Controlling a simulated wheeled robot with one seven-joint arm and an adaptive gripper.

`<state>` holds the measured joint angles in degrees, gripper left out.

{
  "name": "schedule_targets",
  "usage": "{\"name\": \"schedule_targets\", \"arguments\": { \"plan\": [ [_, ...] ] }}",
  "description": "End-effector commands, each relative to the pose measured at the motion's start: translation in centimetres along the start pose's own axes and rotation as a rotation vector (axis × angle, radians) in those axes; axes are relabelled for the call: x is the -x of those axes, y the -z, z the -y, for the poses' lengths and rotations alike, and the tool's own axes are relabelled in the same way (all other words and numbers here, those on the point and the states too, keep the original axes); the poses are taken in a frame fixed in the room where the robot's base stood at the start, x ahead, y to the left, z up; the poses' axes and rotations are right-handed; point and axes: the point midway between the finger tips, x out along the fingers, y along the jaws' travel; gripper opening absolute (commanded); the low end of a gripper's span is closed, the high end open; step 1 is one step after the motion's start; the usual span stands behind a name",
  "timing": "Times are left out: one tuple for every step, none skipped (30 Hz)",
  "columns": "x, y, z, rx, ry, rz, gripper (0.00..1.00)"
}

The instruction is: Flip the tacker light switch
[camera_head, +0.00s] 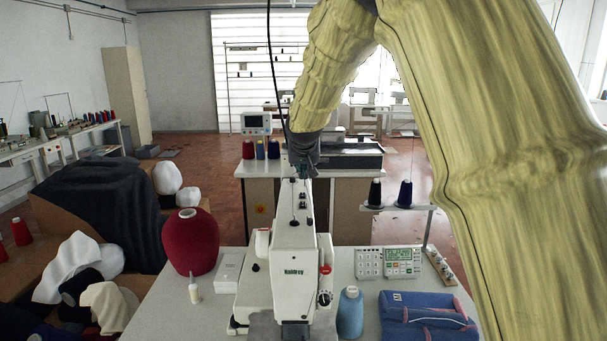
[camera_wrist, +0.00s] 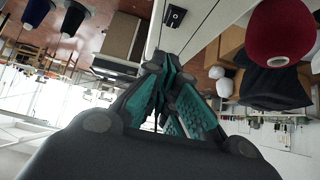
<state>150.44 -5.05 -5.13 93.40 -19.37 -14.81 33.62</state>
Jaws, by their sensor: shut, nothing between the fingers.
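The white tacker machine (camera_head: 294,258) stands on the pale table in the middle of the head view. My gripper (camera_head: 303,174) is shut and empty, over the far upper end of the machine; whether it touches is not clear. In the wrist view my gripper's teal-padded fingers (camera_wrist: 158,66) come together. A small black switch-like box (camera_wrist: 174,16) sits on a pale surface beyond the fingertips, apart from them in the picture. I cannot tell for certain that it is the light switch, or which way it is set.
A red thread cone (camera_head: 190,243) and a white box (camera_head: 228,272) stand left of the machine. A blue cone (camera_head: 350,313), a control panel (camera_head: 403,262) and folded denim (camera_head: 428,315) lie to the right. Dark cones (camera_head: 404,193) stand on a rack behind.

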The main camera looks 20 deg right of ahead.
Motion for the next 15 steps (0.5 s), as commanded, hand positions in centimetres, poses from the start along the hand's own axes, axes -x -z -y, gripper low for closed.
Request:
{"name": "schedule_targets", "arguments": {
  "plan": [
    [0.5, -0.2, 0.0, -0.001, 0.001, -0.002, 0.0],
    [0.9, -0.2, 0.0, -0.001, 0.001, -0.003, 0.0],
    [1.4, -0.3, 0.0, -0.002, 0.001, -0.003, 0.0],
    [1.7, -0.4, 0.0, -0.002, 0.001, -0.003, 0.0],
    [2.1, -0.5, 0.0, -0.001, 0.001, -0.003, 0.0],
    [2.7, -0.5, 0.0, -0.001, 0.001, -0.004, 0.0],
    [3.1, -0.6, 0.0, -0.001, 0.001, -0.003, 0.0],
    [3.5, -0.7, 0.0, 0.0, 0.001, -0.003, 0.0],
    [4.0, -0.8, 0.0, 0.0, 0.001, -0.003, 0.0],
    [4.4, -0.9, 0.0, 0.0, 0.001, -0.002, 0.0],
    [4.8, -1.0, 0.1, -0.001, 0.001, -0.003, 0.0],
    [5.3, -1.0, 0.1, -0.001, 0.002, -0.004, 0.0],
    [5.6, -1.1, 0.1, -0.001, 0.001, -0.003, 0.0],
    [6.0, -1.1, 0.1, -0.001, 0.001, -0.003, 0.0],
    [6.4, -1.2, 0.1, 0.0, 0.001, -0.002, 0.0]
  ]
}}
